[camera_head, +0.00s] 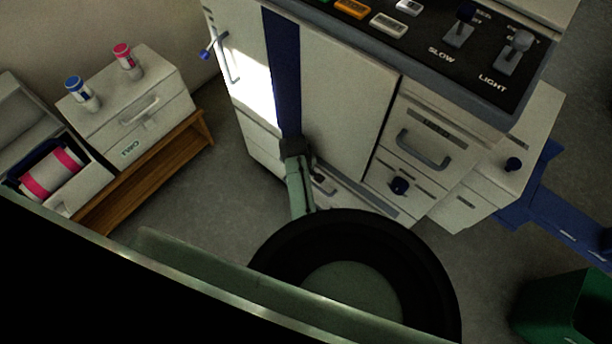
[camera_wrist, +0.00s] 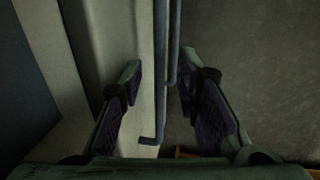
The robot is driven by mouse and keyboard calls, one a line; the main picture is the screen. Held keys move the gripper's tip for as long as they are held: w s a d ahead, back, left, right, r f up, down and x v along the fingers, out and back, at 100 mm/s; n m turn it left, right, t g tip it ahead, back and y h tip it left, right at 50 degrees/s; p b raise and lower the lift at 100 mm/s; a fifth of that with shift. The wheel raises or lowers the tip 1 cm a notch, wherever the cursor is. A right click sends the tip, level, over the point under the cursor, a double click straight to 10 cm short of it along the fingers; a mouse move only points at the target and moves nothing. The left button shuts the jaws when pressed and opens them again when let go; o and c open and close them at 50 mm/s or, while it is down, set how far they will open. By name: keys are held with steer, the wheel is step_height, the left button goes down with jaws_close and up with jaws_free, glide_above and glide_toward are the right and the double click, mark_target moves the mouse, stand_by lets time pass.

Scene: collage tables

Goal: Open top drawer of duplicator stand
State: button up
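The cream machine cabinet (camera_head: 345,110) stands in the middle of the head view. Its right front has an upper drawer (camera_head: 437,122) with a grey bar handle (camera_head: 424,151), and a panel with a dark knob (camera_head: 398,186) below it. A low panel with a small handle (camera_head: 322,186) shows beside my arm. The visible drawers look shut. My arm's end is at the cabinet's lower front, but its fingers are hidden there. In the wrist view my gripper (camera_wrist: 160,95) is open, with a long grey bar handle (camera_wrist: 160,60) between its fingers. I cannot tell which handle this is.
A black control panel (camera_head: 430,45) tops the cabinet. At left, a white drawer unit (camera_head: 165,105) carries two small bottles and stands on a wooden bench (camera_head: 150,175). A green bin (camera_head: 560,310) and a blue base (camera_head: 570,225) are at right. Floor is open between.

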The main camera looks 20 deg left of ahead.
steer(key=shift+w+f, duration=0.1)
steer(key=shift+f, duration=0.3)
steer(key=shift+c, duration=0.2)
jaws_close()
stand_by(0.5)
